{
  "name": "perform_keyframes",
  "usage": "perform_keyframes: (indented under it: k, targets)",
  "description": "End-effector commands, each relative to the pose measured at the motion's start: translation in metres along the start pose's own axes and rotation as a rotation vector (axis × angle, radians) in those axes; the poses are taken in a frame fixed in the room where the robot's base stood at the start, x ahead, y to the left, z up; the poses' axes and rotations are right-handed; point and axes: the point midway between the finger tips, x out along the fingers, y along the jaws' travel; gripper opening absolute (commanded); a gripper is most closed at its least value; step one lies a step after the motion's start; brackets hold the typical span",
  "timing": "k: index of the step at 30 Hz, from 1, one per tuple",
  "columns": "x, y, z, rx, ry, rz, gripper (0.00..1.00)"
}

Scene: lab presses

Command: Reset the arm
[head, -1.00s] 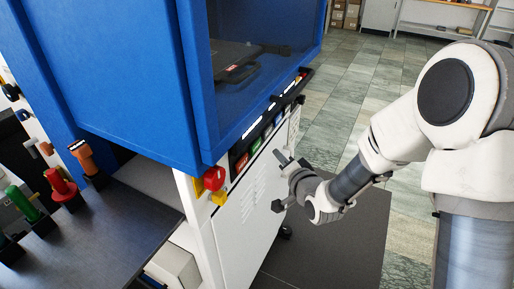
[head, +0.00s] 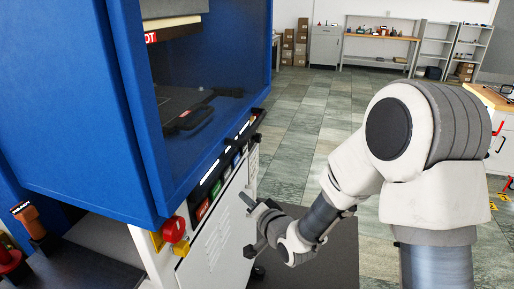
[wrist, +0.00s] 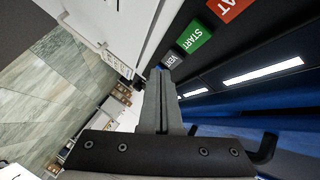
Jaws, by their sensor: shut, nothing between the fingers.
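My gripper (head: 254,224) is in front of the white lower cabinet of the blue press, to the right of its button panel. It is shut and empty. In the wrist view my gripper (wrist: 162,75) shows its two grey fingers together, close by the panel with its green START button (wrist: 194,37). My arm reaches in from the right side of the head view and bends down to the gripper.
The blue press (head: 75,110) fills the left, with a red emergency knob (head: 174,229) and black button panel (head: 215,185). A dark table (head: 85,268) is at lower left. Tiled floor (head: 290,150) is open behind. Shelves (head: 380,45) and boxes (head: 296,40) stand far back.

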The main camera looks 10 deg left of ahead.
Motion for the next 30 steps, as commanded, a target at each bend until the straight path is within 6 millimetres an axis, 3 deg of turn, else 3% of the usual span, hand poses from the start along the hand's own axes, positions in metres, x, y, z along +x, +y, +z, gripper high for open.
perform_keyframes:
  k: [5, 11, 15, 21, 25, 30]
  targets:
    - [-0.01, -0.004, -0.02, -0.064, 0.007, 0.053, 0.0]
    - [-0.051, -0.009, -0.073, -0.239, 0.005, 0.239, 0.0]
    - [-0.093, -0.012, -0.107, -0.343, -0.009, 0.385, 0.0]
    - [-0.166, -0.018, -0.142, -0.444, -0.053, 0.579, 0.0]
    - [-0.218, -0.024, -0.154, -0.479, -0.098, 0.69, 0.0]
    - [-0.288, -0.035, -0.155, -0.497, -0.178, 0.806, 0.0]
